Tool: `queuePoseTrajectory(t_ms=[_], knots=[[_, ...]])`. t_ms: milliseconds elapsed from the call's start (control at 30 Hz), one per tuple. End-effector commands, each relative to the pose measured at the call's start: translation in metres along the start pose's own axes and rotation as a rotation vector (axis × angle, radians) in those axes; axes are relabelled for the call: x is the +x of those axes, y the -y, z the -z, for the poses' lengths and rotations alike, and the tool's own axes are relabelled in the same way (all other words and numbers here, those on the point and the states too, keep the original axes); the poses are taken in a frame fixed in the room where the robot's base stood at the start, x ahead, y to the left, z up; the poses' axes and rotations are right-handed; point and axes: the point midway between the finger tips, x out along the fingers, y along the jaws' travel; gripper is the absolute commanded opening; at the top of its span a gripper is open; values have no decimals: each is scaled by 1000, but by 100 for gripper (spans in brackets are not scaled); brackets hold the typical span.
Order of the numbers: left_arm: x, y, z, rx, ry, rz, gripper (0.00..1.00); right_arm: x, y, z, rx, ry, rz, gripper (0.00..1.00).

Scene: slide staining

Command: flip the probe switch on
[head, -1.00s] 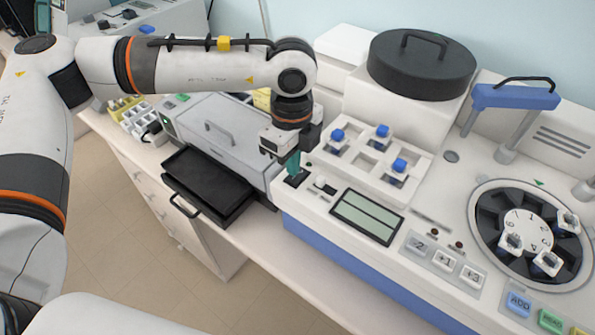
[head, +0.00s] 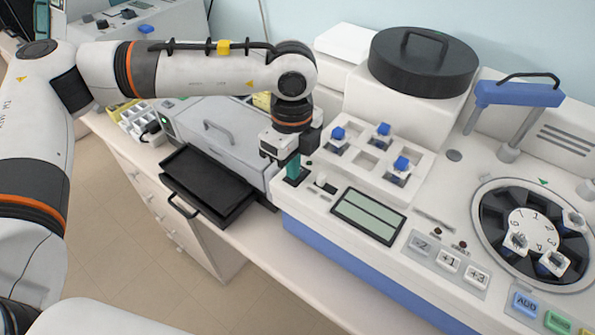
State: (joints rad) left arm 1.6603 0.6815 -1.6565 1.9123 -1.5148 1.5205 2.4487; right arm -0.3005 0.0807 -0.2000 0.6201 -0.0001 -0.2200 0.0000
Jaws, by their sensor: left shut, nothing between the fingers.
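My left gripper (head: 292,168) comes down from the left over the front left corner of the white analyser (head: 315,215). Its teal fingertips are together with nothing seen between them. They are at a dark switch recess (head: 297,178) in the top panel; whether they touch the switch cannot be told, as the fingers cover most of it. A small white knob or lever (head: 321,180) stands just right of the fingers. My right gripper is not in view.
Right of the fingers are a display (head: 368,216), a white rack (head: 372,160) with blue-capped vials and a round carousel (head: 533,232). A black open tray (head: 205,184) juts out at the left. A black lidded drum (head: 422,62) stands behind.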

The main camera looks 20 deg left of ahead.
Motion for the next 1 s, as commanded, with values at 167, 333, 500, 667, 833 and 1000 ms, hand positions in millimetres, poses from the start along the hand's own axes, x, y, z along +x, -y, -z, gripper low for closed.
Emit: queuePoseTrajectory(t_ms=[167, 333, 500, 667, 833, 1000], knots=[[3, 0, 0, 0, 0, 0, 0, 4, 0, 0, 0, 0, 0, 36], [3, 0, 0, 0, 0, 0, 0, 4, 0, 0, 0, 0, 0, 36], [-7, -1, 0, 0, 1, -3, 0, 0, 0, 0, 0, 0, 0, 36], [-20, 0, 0, 0, 0, -1, 0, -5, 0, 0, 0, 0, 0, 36], [-34, 0, 0, 0, 1, -2, 0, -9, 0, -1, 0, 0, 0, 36], [-48, 0, 0, 0, 1, -2, 0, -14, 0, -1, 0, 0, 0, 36]])
